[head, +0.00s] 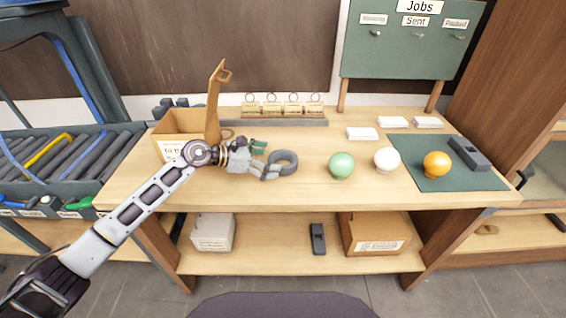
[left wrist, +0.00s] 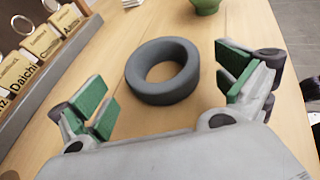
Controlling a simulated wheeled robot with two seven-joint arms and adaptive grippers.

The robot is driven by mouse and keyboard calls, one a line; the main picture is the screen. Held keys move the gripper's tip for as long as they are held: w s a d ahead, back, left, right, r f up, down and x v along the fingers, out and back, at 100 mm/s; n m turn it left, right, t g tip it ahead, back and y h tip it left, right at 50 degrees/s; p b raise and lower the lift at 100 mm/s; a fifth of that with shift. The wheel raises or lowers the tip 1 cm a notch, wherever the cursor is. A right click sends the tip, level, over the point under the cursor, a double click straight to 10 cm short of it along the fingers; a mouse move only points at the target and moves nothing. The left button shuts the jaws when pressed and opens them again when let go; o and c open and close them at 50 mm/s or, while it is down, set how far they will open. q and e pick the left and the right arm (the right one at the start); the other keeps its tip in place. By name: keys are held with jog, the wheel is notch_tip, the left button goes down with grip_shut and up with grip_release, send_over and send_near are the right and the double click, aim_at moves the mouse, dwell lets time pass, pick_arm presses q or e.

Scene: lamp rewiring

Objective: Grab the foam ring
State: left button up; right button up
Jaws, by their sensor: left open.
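In the left wrist view the foam ring (left wrist: 162,70) lies flat just beyond my gripper. My left gripper (head: 265,160) is open, with green pads on its fingers, and sits beside the ring's left side. In the left wrist view my left gripper (left wrist: 165,88) has its fingers wide apart, one toward each side of the ring, with nothing held. My right gripper does not show.
A rack of labelled tags (head: 283,108) stands behind. An open cardboard box (head: 178,125) is at the left.

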aim_at(291, 159)
pick_arm(q)
jog(key=shift+r+x, duration=0.25)
jog(key=shift+x, duration=2.25)
jog(key=shift+c, duration=0.4)
jog(key=c, duration=0.6)
